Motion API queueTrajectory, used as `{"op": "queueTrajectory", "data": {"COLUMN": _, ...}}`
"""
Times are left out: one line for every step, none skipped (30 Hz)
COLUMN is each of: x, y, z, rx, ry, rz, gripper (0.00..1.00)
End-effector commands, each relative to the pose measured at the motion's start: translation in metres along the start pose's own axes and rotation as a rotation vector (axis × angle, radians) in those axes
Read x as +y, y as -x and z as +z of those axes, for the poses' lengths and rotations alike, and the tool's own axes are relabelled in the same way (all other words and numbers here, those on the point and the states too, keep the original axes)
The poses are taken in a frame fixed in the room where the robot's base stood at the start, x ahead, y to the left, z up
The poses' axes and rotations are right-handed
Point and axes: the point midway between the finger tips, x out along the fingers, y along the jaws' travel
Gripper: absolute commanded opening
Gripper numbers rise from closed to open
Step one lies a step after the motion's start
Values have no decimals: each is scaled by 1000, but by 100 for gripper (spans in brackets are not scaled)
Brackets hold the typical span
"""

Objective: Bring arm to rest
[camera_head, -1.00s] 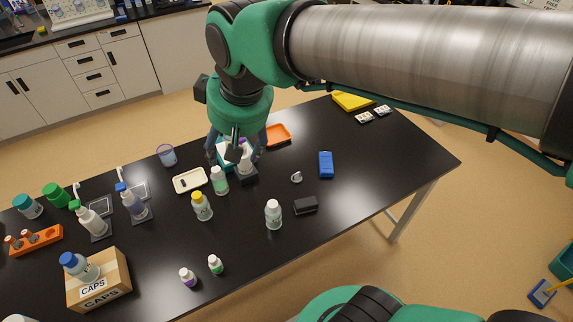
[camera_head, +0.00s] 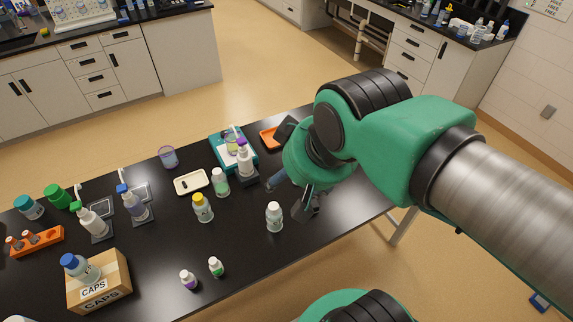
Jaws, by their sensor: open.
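My gripper (camera_head: 288,195) is over the right part of the black table (camera_head: 175,248), partly hidden behind my green wrist. Its visible fingers are apart and I see nothing between them. A white bottle (camera_head: 274,217) stands upright just below and left of the gripper in the picture. A teal device (camera_head: 220,146) with a small cup on it stands to the left of the gripper, with a white pump bottle (camera_head: 245,158) in front of it.
An orange tray (camera_head: 268,138) lies behind the gripper. A cardboard box (camera_head: 99,281) stands at the front left. The floor (camera_head: 262,62) behind the table is clear.

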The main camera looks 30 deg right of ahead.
Motion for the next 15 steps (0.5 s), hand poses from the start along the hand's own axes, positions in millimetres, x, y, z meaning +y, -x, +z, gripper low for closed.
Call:
{"op": "queueTrajectory", "data": {"x": 0, "y": -1, "z": 1, "rx": 0, "ry": 0, "rz": 0, "gripper": 64}}
{"op": "queueTrajectory", "data": {"x": 0, "y": -2, "z": 1, "rx": 0, "ry": 0, "rz": 0, "gripper": 64}}
{"op": "queueTrajectory", "data": {"x": 0, "y": -4, "z": 2, "rx": 0, "ry": 0, "rz": 0, "gripper": 64}}
{"op": "queueTrajectory", "data": {"x": 0, "y": -6, "z": 3, "rx": 0, "ry": 0, "rz": 0, "gripper": 64}}
{"op": "queueTrajectory", "data": {"x": 0, "y": -9, "z": 5, "rx": 0, "ry": 0, "rz": 0, "gripper": 64}}
{"op": "queueTrajectory", "data": {"x": 0, "y": -13, "z": 7, "rx": 0, "ry": 1, "rz": 0, "gripper": 64}}
{"op": "queueTrajectory", "data": {"x": 0, "y": -16, "z": 8, "rx": 0, "ry": 1, "rz": 0, "gripper": 64}}
{"op": "queueTrajectory", "data": {"x": 0, "y": -19, "z": 10, "rx": 0, "ry": 1, "rz": 0, "gripper": 64}}
{"op": "queueTrajectory", "data": {"x": 0, "y": -24, "z": 12, "rx": 0, "ry": 1, "rz": 0, "gripper": 64}}
{"op": "queueTrajectory", "data": {"x": 0, "y": -27, "z": 14, "rx": 0, "ry": 1, "rz": 0, "gripper": 64}}
{"op": "queueTrajectory", "data": {"x": 0, "y": -30, "z": 16, "rx": 0, "ry": 1, "rz": 0, "gripper": 64}}
{"op": "queueTrajectory", "data": {"x": 0, "y": -35, "z": 18, "rx": 0, "ry": 1, "rz": 0, "gripper": 64}}
{"op": "queueTrajectory", "data": {"x": 0, "y": -38, "z": 20, "rx": 0, "ry": 1, "rz": 0, "gripper": 64}}
{"op": "queueTrajectory", "data": {"x": 0, "y": -41, "z": 22, "rx": 0, "ry": 1, "rz": 0, "gripper": 64}}
{"op": "queueTrajectory", "data": {"x": 0, "y": -44, "z": 23, "rx": 0, "ry": 1, "rz": 0, "gripper": 64}}
